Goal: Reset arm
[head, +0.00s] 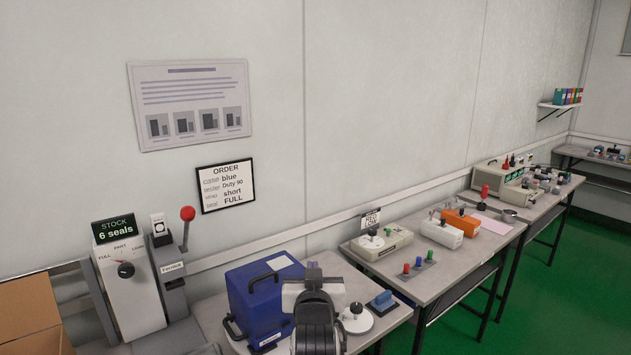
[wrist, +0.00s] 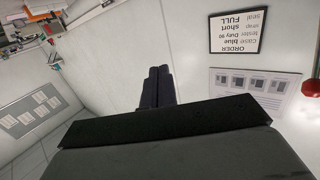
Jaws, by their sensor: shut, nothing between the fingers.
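My gripper (wrist: 158,88) shows in the wrist view with its two dark fingers together and nothing between them. The wrist view looks at the wall, with the order sign (wrist: 237,32) upside down at the upper right. In the head view my arm rises at the bottom centre, in front of the bench with the blue case (head: 262,300). The fingertips cannot be made out in the head view.
A dispenser (head: 130,285) with a dial and a red-knobbed lever (head: 187,215) stand left of the blue case. A white round disc (head: 355,318) and a small blue tester (head: 382,300) lie to its right. Benches with several devices (head: 460,222) run along the wall. Green floor is clear at the right.

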